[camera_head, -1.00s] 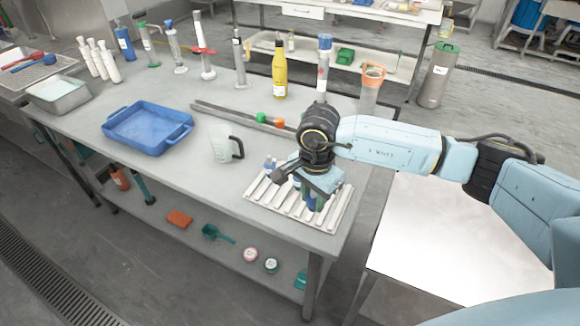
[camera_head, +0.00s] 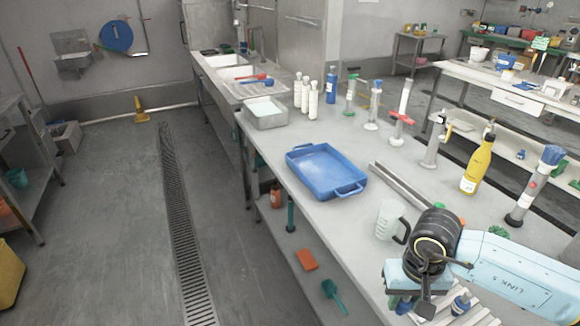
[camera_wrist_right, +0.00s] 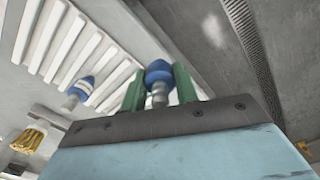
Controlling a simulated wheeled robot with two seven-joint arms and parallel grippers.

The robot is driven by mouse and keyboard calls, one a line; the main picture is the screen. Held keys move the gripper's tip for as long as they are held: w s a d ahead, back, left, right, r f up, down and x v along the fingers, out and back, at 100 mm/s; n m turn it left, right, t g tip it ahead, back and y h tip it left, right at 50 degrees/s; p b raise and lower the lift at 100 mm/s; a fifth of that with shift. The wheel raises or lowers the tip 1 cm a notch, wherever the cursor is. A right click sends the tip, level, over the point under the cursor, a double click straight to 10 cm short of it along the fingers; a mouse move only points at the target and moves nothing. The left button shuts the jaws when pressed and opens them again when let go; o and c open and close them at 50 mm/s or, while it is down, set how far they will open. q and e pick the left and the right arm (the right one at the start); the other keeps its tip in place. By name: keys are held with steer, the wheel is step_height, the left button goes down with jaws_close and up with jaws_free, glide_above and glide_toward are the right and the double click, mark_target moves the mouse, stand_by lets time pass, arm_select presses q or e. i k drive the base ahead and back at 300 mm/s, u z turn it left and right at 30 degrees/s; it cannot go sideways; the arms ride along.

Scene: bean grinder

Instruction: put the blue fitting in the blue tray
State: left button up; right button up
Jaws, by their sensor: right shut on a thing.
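The blue tray (camera_head: 328,172) lies empty on the bench, further back and left of my right gripper. My right gripper (camera_head: 404,303) is over the near end of the bench, beside the white slotted rack. In the right wrist view, its green fingers (camera_wrist_right: 160,92) are shut on a blue fitting (camera_wrist_right: 158,73) with a grey metal stem. The fitting is mostly hidden in the head view. A second blue-topped fitting (camera_wrist_right: 82,87) stands at the rack (camera_wrist_right: 75,50); it also shows in the head view (camera_head: 461,303). My left gripper is not in view.
A clear jug (camera_head: 387,220) stands between my right gripper and the blue tray. A metal rail (camera_head: 402,187) lies right of the tray. White bottles (camera_head: 305,98), stands and a yellow bottle (camera_head: 478,165) line the back. The bench's front edge is on the left.

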mark_target(312, 161)
steer(key=u, duration=0.95)
steer(key=i, duration=1.35)
steer(key=z, duration=0.3)
steer(key=i, duration=1.15)
steer(key=z, duration=1)
